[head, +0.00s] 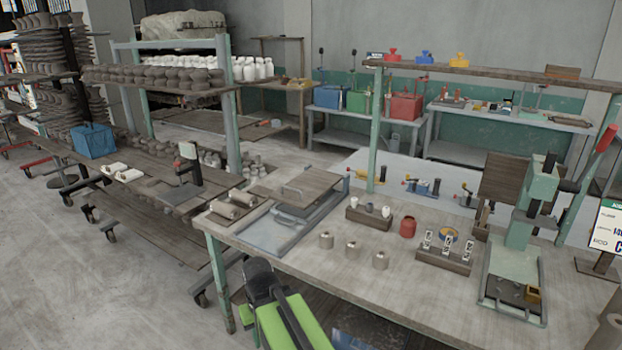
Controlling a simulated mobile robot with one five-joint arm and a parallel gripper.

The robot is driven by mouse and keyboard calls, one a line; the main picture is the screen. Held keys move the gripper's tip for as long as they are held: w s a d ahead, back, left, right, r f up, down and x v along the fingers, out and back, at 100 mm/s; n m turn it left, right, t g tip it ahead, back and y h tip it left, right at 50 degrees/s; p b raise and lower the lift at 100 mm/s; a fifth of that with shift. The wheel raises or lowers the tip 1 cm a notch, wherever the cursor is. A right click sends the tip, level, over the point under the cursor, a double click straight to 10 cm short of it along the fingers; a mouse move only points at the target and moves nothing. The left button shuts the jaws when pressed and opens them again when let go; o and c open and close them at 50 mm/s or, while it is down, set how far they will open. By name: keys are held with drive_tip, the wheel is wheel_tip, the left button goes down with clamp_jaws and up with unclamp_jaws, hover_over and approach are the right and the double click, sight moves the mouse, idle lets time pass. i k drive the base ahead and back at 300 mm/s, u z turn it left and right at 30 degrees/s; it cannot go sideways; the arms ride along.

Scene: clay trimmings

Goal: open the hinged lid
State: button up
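A flat wooden panel with a pale bar handle (292,193) lies on the near workbench, left of its middle. It looks like a lid (318,184), lying about level over the back part of a shallow grey metal tray (262,238). Its hinge is too small to make out. The tray's front part is uncovered. A green and black part of my own arm shows at the bottom, in front of the bench and below the tray. My gripper's fingertips do not show.
On the bench (400,290), several grey clay pieces (352,249), a red jar (408,227) and a wooden block with cups (368,214) stand right of the tray. A green press (530,205) stands at the right. Rolls (231,208) lie left of the panel. A green post rises behind.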

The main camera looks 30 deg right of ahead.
sight(306, 183)
drive_tip(key=z, duration=0.2)
drive_tip(key=i, duration=1.6)
drive_tip(key=u, duration=0.75)
